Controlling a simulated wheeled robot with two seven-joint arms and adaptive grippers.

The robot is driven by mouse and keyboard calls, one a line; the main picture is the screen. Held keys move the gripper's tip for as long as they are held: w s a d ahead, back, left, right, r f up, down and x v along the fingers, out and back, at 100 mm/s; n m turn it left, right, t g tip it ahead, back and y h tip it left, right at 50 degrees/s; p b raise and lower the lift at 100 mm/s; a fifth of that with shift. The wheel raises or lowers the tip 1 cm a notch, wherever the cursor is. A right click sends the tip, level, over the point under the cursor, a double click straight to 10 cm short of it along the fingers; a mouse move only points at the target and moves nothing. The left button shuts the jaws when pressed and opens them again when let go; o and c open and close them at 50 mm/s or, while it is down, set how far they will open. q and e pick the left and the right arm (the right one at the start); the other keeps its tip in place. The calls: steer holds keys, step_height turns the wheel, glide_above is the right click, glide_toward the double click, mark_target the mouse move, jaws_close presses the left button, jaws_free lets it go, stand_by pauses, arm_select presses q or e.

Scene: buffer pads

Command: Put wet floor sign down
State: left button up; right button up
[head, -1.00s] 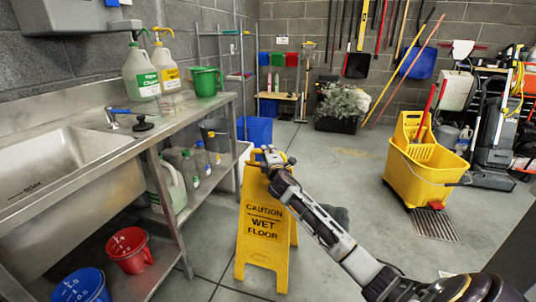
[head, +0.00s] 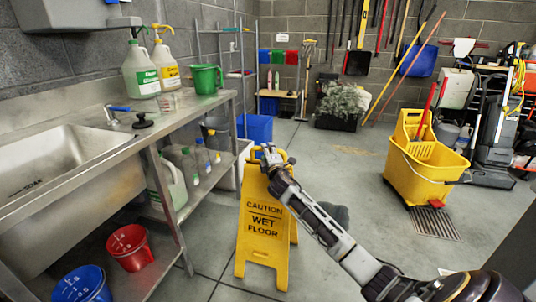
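The yellow wet floor sign (head: 263,245) stands upright in the middle of the head view, with its legs spread in an A shape. Its lower edge appears to meet the grey floor. My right gripper (head: 266,158) is at the top of the sign, by its handle. The fingers are small and partly merge with the sign's top, so I cannot tell whether they are shut on it. My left gripper is not in view.
A steel sink counter (head: 105,148) with a lower shelf runs along the left. Red (head: 129,248) and blue (head: 82,285) buckets sit at lower left. A yellow mop bucket (head: 425,172) stands at right, beside a floor drain (head: 434,223). Open floor lies between.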

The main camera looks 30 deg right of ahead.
steer(key=shift+r, duration=0.25)
